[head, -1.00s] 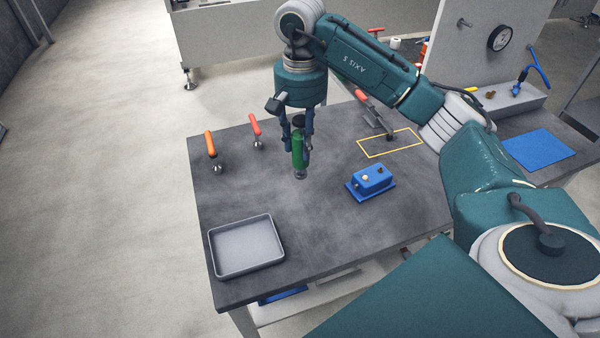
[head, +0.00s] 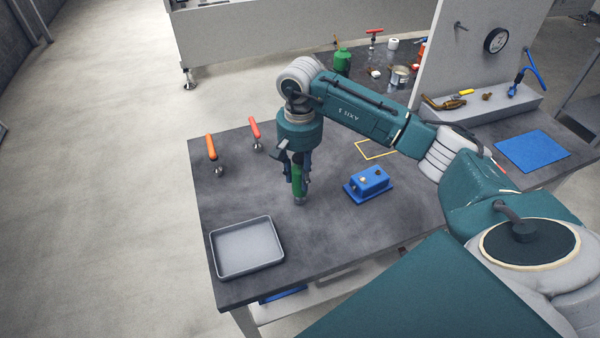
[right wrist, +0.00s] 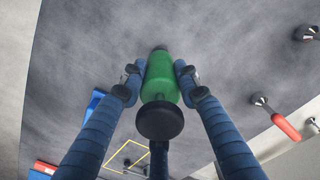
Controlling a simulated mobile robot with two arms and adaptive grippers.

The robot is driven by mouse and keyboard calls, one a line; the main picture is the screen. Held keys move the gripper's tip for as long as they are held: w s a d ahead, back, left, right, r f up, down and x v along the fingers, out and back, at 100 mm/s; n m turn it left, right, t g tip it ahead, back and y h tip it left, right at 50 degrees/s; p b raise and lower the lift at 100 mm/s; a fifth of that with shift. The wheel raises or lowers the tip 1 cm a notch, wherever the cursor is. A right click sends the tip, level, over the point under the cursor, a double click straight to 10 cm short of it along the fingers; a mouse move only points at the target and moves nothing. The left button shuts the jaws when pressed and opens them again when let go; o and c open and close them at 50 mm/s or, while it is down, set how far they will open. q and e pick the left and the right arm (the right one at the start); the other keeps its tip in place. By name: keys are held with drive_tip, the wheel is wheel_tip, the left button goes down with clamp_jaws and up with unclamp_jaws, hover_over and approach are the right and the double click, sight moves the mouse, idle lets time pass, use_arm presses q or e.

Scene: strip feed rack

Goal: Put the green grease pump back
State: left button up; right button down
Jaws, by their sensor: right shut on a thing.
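My right gripper (head: 299,177) is shut on the green grease pump (head: 298,188), which hangs roughly upright with its lower tip over the dark table. I cannot tell whether the tip touches the table. In the right wrist view the green body (right wrist: 161,80) and its black round end (right wrist: 159,121) sit between my blue fingers (right wrist: 160,78). A yellow outlined rectangle (head: 363,154) lies on the table behind the pump, partly hidden by my arm, and nothing shows inside its visible part. My left gripper is not in view.
A blue box (head: 369,184) stands right of the pump. A grey tray (head: 215,262) lies at the front left. The tabletop (head: 330,240) between tray and blue box is clear.

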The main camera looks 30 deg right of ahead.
drive_tip(key=c, duration=1.3)
unclamp_jaws()
drive_tip(key=shift+r, duration=0.3)
wheel_tip(320, 180, up, 10)
drive_tip(key=b, duration=0.2)
drive_tip(key=shift+b, duration=0.35)
drive_tip(key=shift+r, duration=0.8)
drive_tip(key=shift+f, duration=0.1)
